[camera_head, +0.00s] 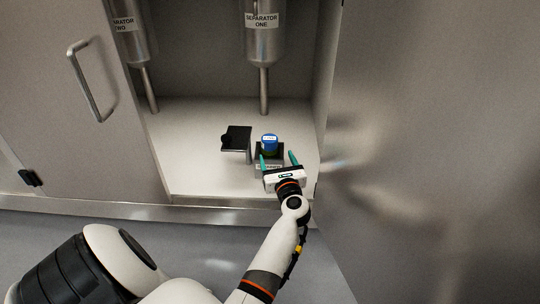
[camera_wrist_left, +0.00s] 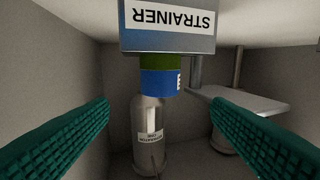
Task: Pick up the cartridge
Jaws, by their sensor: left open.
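The cartridge (camera_head: 269,141) is a short blue cylinder with a pale label, standing upright on a grey block labelled STRAINER (camera_wrist_left: 168,38). In the left wrist view, which is upside down, the cartridge (camera_wrist_left: 161,82) shows blue with a green band next to the block. My left gripper (camera_head: 278,156) is open, with its teal fingers spread in front of the cartridge. In the left wrist view the fingers (camera_wrist_left: 161,105) flank the cartridge to either side, apart from it, with nothing between them held. My right gripper is not in view.
The block stands in an open cabinet with a pale floor (camera_head: 200,160). A dark-topped stand (camera_head: 237,133) is close to its left. Separator one (camera_head: 264,40) hangs behind, and separator two (camera_head: 132,40) at left. Cabinet doors (camera_head: 85,90) flank the opening.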

